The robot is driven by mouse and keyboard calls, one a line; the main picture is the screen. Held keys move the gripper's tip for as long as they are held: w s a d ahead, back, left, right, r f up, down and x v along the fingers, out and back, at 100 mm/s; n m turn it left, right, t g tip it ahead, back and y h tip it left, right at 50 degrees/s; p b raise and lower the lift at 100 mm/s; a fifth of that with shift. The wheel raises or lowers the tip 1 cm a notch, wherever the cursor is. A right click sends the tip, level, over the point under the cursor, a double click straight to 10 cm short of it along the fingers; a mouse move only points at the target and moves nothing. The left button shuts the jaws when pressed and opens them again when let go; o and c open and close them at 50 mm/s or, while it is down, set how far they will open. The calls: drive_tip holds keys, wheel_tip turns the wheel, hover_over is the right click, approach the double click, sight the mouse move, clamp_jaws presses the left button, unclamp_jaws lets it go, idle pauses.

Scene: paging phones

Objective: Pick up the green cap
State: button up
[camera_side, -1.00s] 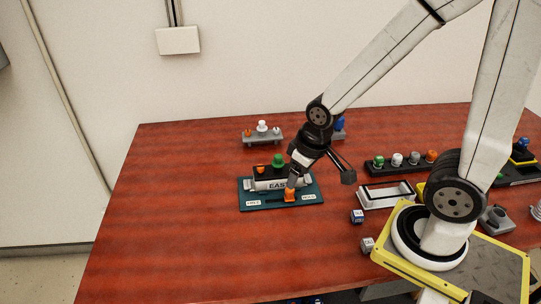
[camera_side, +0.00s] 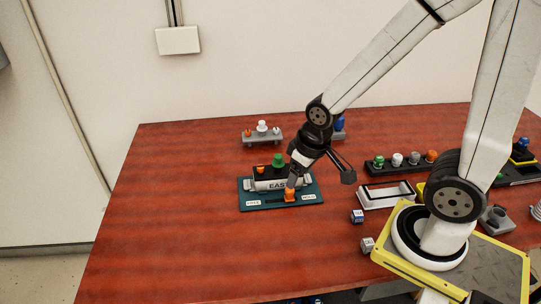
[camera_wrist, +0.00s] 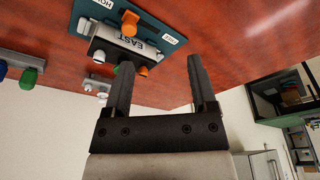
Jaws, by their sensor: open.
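A green cap (camera_side: 278,160) stands upright on the dark block of the phone stand marked EAST (camera_side: 275,185), on a teal base. In the wrist view only a small part of this cap (camera_wrist: 117,68) shows beside the left finger. Whether a finger touches the slider is unclear.
A small orange piece (camera_side: 260,170) sits left of the cap. A grey rack with white and orange pieces (camera_side: 262,136) stands behind. A rack with green, grey and orange caps (camera_side: 400,164), a white-rimmed tray (camera_side: 386,193) and dice (camera_side: 357,216) lie right. The left table is clear.

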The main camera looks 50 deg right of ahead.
drive_tip(key=o, duration=0.3)
drive_tip(key=shift+w, duration=0.1)
drive_tip(key=m+g, duration=0.2)
drive_tip(key=m, duration=1.4)
hover_over(278, 156)
drive_tip(key=a, duration=0.1)
drive_tip(key=shift+s+r, duration=0.3)
drive_tip(key=shift+w+d+m+g, duration=0.3)
drive_tip(key=shift+w+d+m, duration=0.3)
drive_tip(key=shift+m, duration=0.4)
drive_tip(key=shift+s+f, duration=0.15)
drive_tip(key=shift+f, duration=1.85)
drive_tip(key=shift+s+f, duration=0.1)
drive_tip(key=shift+f, duration=1.85)
drive_tip(key=shift+c, duration=0.2)
